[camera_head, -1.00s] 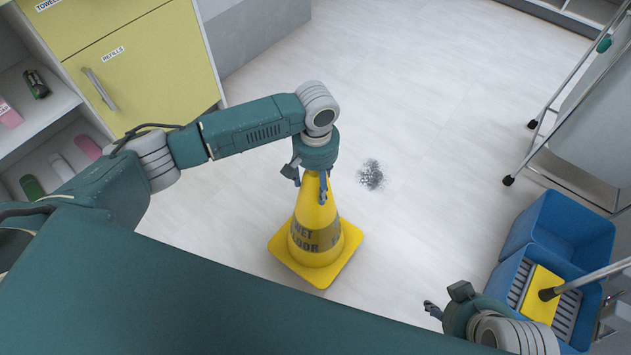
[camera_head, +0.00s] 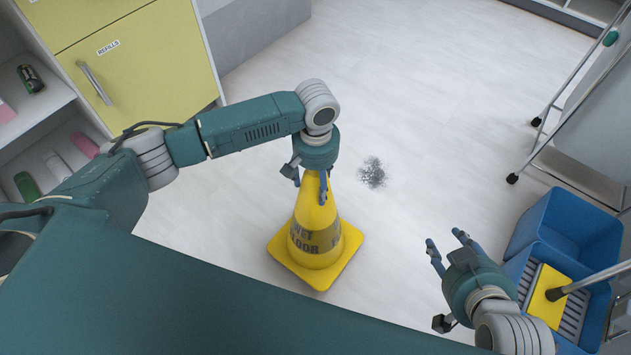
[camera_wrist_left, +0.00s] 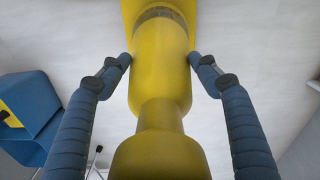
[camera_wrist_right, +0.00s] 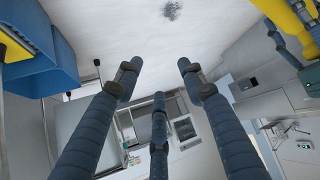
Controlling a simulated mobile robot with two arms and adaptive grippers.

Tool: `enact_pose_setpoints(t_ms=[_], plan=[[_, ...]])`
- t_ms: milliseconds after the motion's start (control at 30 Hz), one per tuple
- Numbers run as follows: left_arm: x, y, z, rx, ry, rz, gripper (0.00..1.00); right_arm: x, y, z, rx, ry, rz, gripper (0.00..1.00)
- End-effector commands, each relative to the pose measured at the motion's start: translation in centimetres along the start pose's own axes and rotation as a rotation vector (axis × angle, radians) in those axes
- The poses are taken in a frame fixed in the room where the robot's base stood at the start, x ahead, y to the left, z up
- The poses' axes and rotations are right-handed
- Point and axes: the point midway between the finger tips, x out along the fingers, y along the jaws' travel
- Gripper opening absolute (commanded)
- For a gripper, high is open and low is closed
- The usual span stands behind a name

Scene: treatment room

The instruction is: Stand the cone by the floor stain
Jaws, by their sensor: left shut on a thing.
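The yellow wet-floor cone (camera_head: 318,225) is upright in the head view, its square base at the floor; I cannot tell whether it touches. My left gripper (camera_head: 311,184) is shut on the cone's upper part. In the left wrist view its fingers lie on both sides of the yellow cone (camera_wrist_left: 160,85). The floor stain (camera_head: 372,173), a dark grey speckled patch, lies a short way beyond and right of the cone. It also shows in the right wrist view (camera_wrist_right: 171,10). My right gripper (camera_head: 447,248) is open and empty, right of the cone, its fingers spread.
A blue mop bucket (camera_head: 560,232) with a yellow-topped mop stands at the right. A wheeled metal trolley (camera_head: 580,110) is behind it. A yellow drawer cabinet (camera_head: 140,70) and open shelves are at the left. The floor around the stain is clear.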

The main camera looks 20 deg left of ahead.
Motion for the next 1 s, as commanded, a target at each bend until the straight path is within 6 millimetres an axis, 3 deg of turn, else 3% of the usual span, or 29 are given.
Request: enact_pose_setpoints(t_ms=[500,1000], plan=[[0.6,0.1,-0.1,0.000,0.003,0.002,0.37,0.3,-0.7,-5.9,-0.003,0.240,-0.014,0.40],[1.3,0.1,-0.1,0.000,0.002,0.002,0.37,-0.9,-1.4,-11.4,-0.003,0.473,-0.028,0.40]])
